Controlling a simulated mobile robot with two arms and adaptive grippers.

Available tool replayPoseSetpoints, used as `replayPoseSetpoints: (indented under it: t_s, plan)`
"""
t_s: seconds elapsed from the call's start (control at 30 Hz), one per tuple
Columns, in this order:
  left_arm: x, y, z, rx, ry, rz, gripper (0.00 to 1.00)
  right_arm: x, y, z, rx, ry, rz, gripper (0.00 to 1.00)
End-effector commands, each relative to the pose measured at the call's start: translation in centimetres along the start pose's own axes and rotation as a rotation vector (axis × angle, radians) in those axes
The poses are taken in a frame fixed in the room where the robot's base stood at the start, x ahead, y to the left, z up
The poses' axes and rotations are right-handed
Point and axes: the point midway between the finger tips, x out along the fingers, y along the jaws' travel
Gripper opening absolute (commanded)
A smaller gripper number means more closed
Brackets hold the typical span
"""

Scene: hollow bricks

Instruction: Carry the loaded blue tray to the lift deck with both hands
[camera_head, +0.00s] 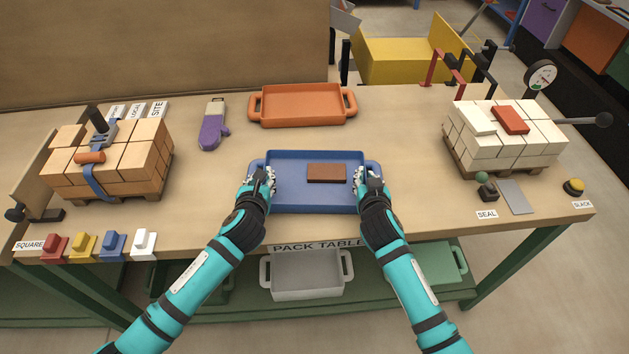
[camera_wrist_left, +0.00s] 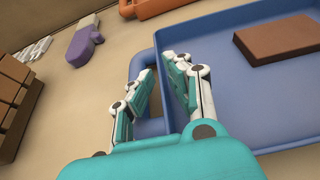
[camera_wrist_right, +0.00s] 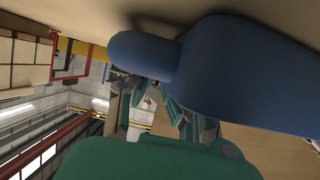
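The blue tray (camera_head: 285,205) sits on the pack table near its front edge, with a brown brick (camera_head: 326,173) lying inside, right of middle. My left gripper (camera_head: 262,178) is at the tray's left handle; in the left wrist view its fingers (camera_wrist_left: 160,85) are spread about the handle (camera_wrist_left: 146,63). My right gripper (camera_head: 370,180) is at the right handle; in the right wrist view its fingers (camera_wrist_right: 150,105) stand apart by the handle (camera_wrist_right: 140,55), which partly hides their tips. The lift deck cannot be clearly made out.
A strapped brick stack (camera_head: 130,160) stands left and a white brick stack (camera_head: 505,140) right. A grey tray (camera_head: 305,284) sits below the table.

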Motion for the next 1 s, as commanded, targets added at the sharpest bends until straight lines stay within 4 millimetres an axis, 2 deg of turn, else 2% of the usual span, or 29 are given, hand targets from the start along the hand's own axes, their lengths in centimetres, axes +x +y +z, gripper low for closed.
replayPoseSetpoints:
  t_s: [0.23,0.3,0.37,1.0]
  plan:
    - [0.03,-0.01,0.00,0.000,0.000,0.000,0.15,0.01,-0.03,0.01,0.000,0.000,-0.001,0.10]
    - [0.02,-0.02,-0.01,0.000,0.000,0.000,0.06,0.01,-0.03,0.02,0.000,0.000,0.000,0.00]
    - [0.01,-0.02,-0.01,0.000,0.000,0.000,0.00,0.00,-0.03,0.02,0.000,0.000,0.000,0.00]
    - [-0.14,-0.02,0.41,0.000,-0.002,-0.001,0.00,-0.15,-0.03,-0.42,0.000,0.002,-0.001,0.00]
